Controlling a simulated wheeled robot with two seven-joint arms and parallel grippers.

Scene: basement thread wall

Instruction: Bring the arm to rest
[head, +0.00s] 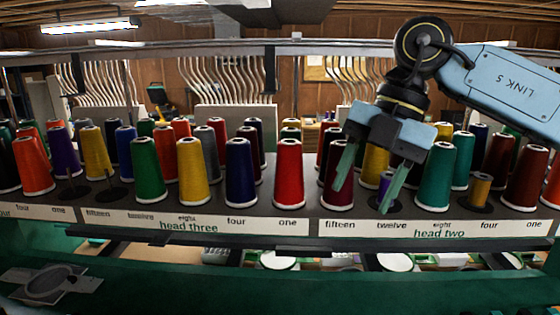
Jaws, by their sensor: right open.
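My right gripper (361,194) hangs from the upper right with its two green fingers spread and pointing down. Nothing shows held between them. It is in front of the left part of the rack section labelled "head two" (439,233). Its left finger overlaps a maroon cone (331,190) in the picture, and its right finger overlaps a small purple spool (384,184). I cannot tell whether either finger touches them. My left gripper is not in view.
Several upright thread cones fill the rack (280,207), including a red cone (288,175) and a teal cone (435,178) near the gripper. A small golden spool (480,188) stands further right. Metal rails and tubes run behind. A grey hoop-like part (45,284) lies lower left.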

